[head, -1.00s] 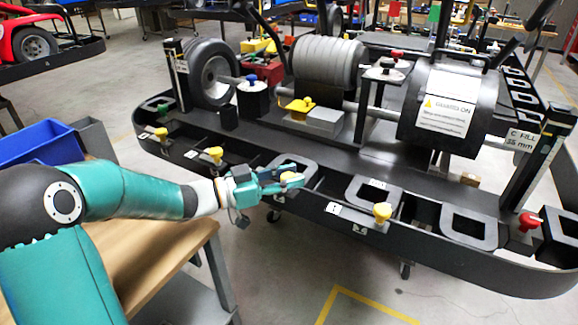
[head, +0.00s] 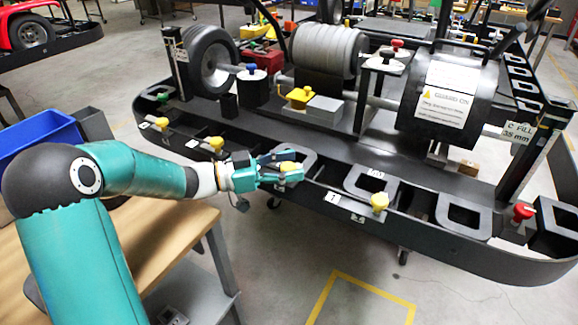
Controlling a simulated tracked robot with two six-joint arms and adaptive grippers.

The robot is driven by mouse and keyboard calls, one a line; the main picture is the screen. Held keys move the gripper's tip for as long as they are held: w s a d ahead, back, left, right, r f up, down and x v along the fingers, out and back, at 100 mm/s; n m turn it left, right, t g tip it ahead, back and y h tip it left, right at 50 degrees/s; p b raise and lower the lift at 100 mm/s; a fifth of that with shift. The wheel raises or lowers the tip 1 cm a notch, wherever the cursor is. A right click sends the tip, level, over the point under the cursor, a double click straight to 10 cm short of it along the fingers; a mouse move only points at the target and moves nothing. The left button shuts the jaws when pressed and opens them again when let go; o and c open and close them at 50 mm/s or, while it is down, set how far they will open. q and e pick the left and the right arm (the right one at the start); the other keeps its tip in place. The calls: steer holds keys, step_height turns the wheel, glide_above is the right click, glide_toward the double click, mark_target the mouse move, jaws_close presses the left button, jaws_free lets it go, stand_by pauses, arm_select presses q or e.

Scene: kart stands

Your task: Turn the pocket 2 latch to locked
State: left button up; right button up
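Yellow latch knobs line the near rim of the black kart frame (head: 420,225). My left gripper (head: 299,164) reaches in from the left, with its teal fingers spread on either side of one yellow knob (head: 290,168). Whether a finger touches that knob cannot be told. Other yellow knobs stand at the far left (head: 162,123), left of the gripper (head: 216,143) and right of it (head: 380,201). The small pocket labels, such as the white tag (head: 332,198), are too small to read surely, so which knob is pocket 2 is unclear. My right gripper is out of view.
A red knob (head: 523,212) stands at the right end of the rim. A large wheel (head: 210,60), a ribbed roller (head: 325,50) and a labelled black drum (head: 447,97) rise behind the rim. A wooden bench (head: 150,240) and blue bin (head: 40,138) are at left.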

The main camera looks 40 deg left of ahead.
mark_target(289, 165)
arm_select(q)
step_height(289, 165, up, 10)
steer(key=shift+f, duration=0.1)
stand_by(0.6)
stand_by(0.4)
